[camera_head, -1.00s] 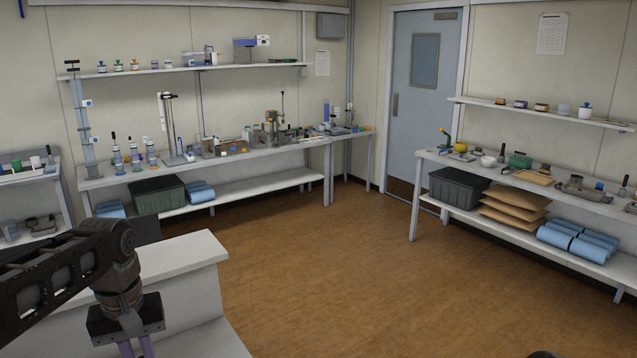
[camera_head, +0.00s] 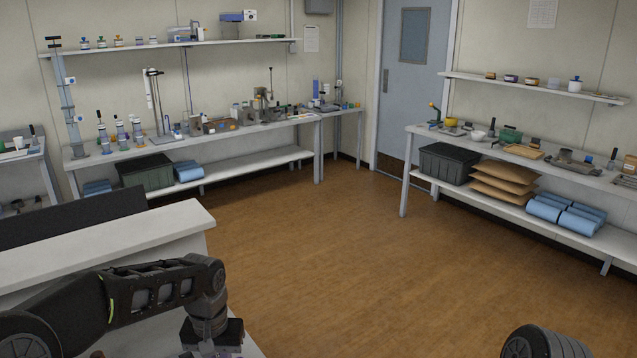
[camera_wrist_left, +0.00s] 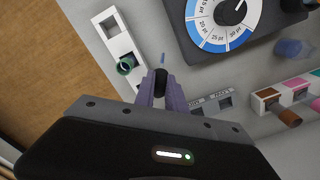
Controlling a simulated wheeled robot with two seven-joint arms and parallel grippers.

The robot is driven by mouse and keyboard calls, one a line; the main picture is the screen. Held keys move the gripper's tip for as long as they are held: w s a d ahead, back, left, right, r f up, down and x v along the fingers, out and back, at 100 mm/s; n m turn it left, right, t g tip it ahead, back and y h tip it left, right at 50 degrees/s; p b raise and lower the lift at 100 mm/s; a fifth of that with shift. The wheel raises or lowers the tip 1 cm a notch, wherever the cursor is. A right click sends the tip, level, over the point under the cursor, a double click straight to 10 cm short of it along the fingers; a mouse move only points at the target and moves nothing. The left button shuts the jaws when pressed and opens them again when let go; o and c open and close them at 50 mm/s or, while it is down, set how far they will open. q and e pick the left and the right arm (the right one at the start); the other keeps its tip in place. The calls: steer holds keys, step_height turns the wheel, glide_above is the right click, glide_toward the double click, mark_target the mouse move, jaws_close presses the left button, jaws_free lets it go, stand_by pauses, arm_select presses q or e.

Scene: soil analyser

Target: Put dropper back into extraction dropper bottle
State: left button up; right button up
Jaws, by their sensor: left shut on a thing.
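In the left wrist view my left gripper (camera_wrist_left: 160,90) has its purple fingers shut on the dropper (camera_wrist_left: 161,80), whose dark bulb is between the fingertips and whose bluish tip points away from me. A small bottle with a green rim (camera_wrist_left: 125,66) stands in a white holder (camera_wrist_left: 118,36) to the left of the dropper. The dropper is apart from this bottle. I cannot tell for certain from a label whether it is the extraction bottle. In the head view the left gripper's fingers are cut off at the bottom edge. The right gripper is out of view.
A dark device with a blue-and-white dial (camera_wrist_left: 228,20) stands close by at the upper right. A bluish clear bottle (camera_wrist_left: 290,48) and several coloured blocks (camera_wrist_left: 298,90) lie further right. In the head view a white counter (camera_head: 150,226) stands at left; the floor (camera_head: 310,235) is clear.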

arm_select(q)
step_height(320, 180, up, 8)
steer(key=p, duration=0.3)
steer(key=shift+f, duration=0.25)
step_height(320, 180, down, 8)
steer(key=b, duration=0.3)
steer(key=shift+r, duration=0.25)
steer(key=shift+r, duration=0.1)
